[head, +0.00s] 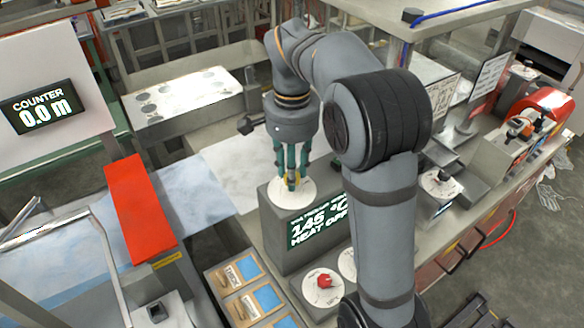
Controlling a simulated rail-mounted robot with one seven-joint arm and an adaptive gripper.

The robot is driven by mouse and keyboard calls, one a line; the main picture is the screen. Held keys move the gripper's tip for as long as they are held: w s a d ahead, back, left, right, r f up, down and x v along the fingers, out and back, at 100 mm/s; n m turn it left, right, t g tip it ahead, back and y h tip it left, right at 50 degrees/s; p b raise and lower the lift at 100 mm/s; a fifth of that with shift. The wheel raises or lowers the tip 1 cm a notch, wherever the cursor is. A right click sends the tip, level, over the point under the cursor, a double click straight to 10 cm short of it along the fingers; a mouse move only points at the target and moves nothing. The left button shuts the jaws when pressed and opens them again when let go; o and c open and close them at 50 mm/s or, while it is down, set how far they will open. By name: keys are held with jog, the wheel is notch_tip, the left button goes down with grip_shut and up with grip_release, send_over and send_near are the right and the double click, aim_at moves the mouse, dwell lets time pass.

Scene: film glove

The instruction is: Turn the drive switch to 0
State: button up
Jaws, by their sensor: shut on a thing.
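The knob stands on a round white dial plate (306,194) on top of a grey box. The fingers hide most of the knob, so its setting cannot be read. A red knob (324,281) sits on another white dial below the box, apart from my gripper. A dark switch (156,311) on a pale plate is at the lower left. No label legible here tells which one is the drive switch.
The grey box's display (320,227) reads 145 °C and HEAT OFF. A counter display (38,106) reads 0.0 m. A red bar (139,209) and bluish film (195,188) lie left of the box. Sample trays (246,287) lie in front. My arm hides part of the right side.

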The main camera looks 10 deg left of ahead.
jog(key=n+p, duration=0.1)
jog(key=n, duration=0.4)
jog(key=shift+w+r+n, duration=0.1)
jog(key=shift+r+n, duration=0.05)
jog(key=shift+n, duration=0.15)
jog(key=n+p, duration=0.1)
jog(key=n, duration=0.3)
jog(key=shift+n+p, duration=0.3)
jog(key=shift+p, duration=0.1)
jog(key=shift+a, duration=0.1)
jog(key=o, duration=1.1)
jog(key=shift+o, duration=0.2)
notch_tip(320, 180, up, 12)
jog(key=shift+f, duration=0.25)
